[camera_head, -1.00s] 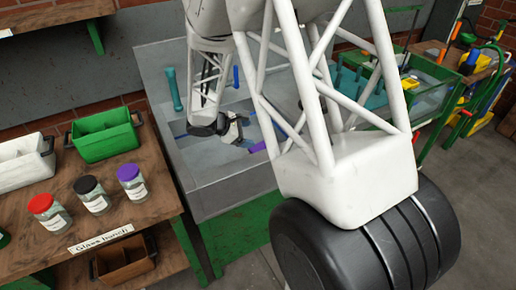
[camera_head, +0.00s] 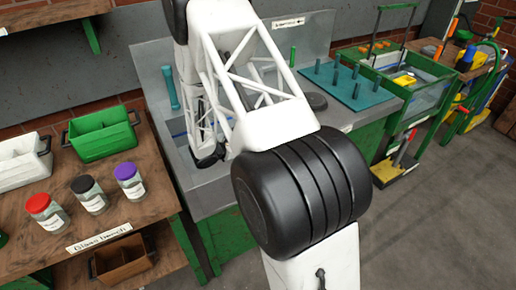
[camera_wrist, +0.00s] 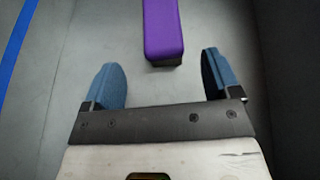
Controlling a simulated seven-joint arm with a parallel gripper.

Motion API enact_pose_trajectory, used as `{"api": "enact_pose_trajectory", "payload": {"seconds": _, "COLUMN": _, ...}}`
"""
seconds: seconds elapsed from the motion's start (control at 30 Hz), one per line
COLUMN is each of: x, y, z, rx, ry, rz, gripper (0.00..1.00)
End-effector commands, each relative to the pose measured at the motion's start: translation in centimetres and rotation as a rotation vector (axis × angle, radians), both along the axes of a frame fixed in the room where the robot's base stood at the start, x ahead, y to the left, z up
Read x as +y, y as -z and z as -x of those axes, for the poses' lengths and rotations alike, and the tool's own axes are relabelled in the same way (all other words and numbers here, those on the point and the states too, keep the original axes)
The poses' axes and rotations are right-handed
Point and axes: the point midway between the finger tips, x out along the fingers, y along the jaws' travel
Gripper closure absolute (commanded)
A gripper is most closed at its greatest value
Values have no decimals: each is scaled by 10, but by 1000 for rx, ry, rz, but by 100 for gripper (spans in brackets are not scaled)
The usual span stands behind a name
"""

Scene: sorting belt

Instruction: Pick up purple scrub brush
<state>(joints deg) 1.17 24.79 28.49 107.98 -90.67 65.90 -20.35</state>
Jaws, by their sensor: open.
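The purple scrub brush (camera_wrist: 163,30) lies on the grey floor of the sink, in the upper middle of the wrist view. Its near end shows and its far end runs out of the top of the picture. My gripper (camera_wrist: 163,75) is open, with its two blue fingertips apart and nothing between them. The brush's near end is just ahead of the gap between the fingertips, roughly centred. I cannot tell the height of the fingers above it. In the head view my arm hides the brush, and only a dark part of my gripper (camera_head: 210,157) shows.
Sink walls rise close on the right in the wrist view, and a blue strip (camera_wrist: 18,40) runs along the left. A teal pegboard (camera_head: 350,88) stands right of the sink. The wooden bench at left holds jars and a green caddy (camera_head: 104,135).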

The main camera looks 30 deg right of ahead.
Motion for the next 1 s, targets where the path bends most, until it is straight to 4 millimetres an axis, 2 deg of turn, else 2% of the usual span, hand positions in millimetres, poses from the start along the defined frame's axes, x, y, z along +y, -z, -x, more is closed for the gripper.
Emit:
{"api": "enact_pose_trajectory", "payload": {"seconds": 0.37, "x": -1, "y": 1, "z": 0, "rx": 0, "ry": -1, "rz": 1, "gripper": 17}}
{"api": "enact_pose_trajectory", "payload": {"seconds": 0.7, "x": -22, "y": 9, "z": -3, "rx": 0, "ry": 0, "rz": 1, "gripper": 17}}
{"api": "enact_pose_trajectory", "payload": {"seconds": 1.0, "x": -24, "y": 10, "z": -3, "rx": -1, "ry": -1, "rz": 1, "gripper": 17}}
